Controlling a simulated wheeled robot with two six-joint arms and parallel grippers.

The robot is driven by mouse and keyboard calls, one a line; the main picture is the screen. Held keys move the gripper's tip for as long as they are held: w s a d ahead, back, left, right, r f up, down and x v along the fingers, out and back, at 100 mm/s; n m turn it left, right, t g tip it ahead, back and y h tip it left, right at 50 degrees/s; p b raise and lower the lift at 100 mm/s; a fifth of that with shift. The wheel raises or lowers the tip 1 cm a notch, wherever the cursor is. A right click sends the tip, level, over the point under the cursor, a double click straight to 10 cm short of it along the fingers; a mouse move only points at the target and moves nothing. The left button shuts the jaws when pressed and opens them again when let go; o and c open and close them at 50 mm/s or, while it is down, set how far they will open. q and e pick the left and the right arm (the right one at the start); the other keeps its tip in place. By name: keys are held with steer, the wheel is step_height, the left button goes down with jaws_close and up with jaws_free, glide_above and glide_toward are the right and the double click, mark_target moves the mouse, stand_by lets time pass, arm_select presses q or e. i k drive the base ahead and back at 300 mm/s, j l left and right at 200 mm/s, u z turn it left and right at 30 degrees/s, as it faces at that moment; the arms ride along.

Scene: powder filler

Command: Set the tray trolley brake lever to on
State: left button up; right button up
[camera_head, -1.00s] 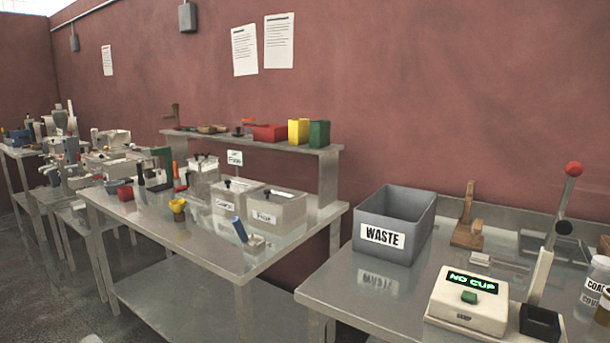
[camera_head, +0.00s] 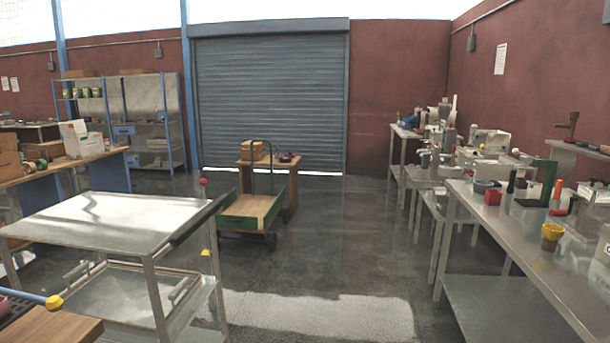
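A steel trolley (camera_head: 110,222) with a flat, empty top stands at the left front. A black bar (camera_head: 198,222) runs along its right edge. A small red knob (camera_head: 203,182) shows just above that edge, and a small yellow piece (camera_head: 205,253) sits beside its right leg. I cannot tell which of these is the brake lever, or its setting. A tray with grey handles (camera_head: 182,289) is on the lower level. The wheels are not clearly visible. Neither of my grippers is in view.
A green-framed cart (camera_head: 252,209) stands beyond the trolley, before a grey roller shutter (camera_head: 270,100). Steel benches with equipment (camera_head: 535,255) line the right. A wooden table corner (camera_head: 50,328) and a blue rod with yellow ball (camera_head: 54,302) are at lower left. The middle floor is clear.

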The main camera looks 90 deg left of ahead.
mark_target(203, 182)
steer(key=u, duration=3.4)
steer(key=i+l+z, duration=0.3)
steer(key=i, duration=0.3)
steer(key=i+l+z, duration=0.3)
steer(key=i, duration=0.3)
steer(key=i+j+z, duration=0.1)
steer(key=i+z, duration=0.15)
steer(key=i, duration=0.4)
steer(key=i+l+u, duration=0.1)
steer(key=i+u, duration=0.15)
steer(key=i, duration=0.3)
steer(key=i+l+u, duration=0.3)
steer(key=i, duration=0.2)
steer(key=i+l+u, duration=0.25)
steer(key=i, duration=0.25)
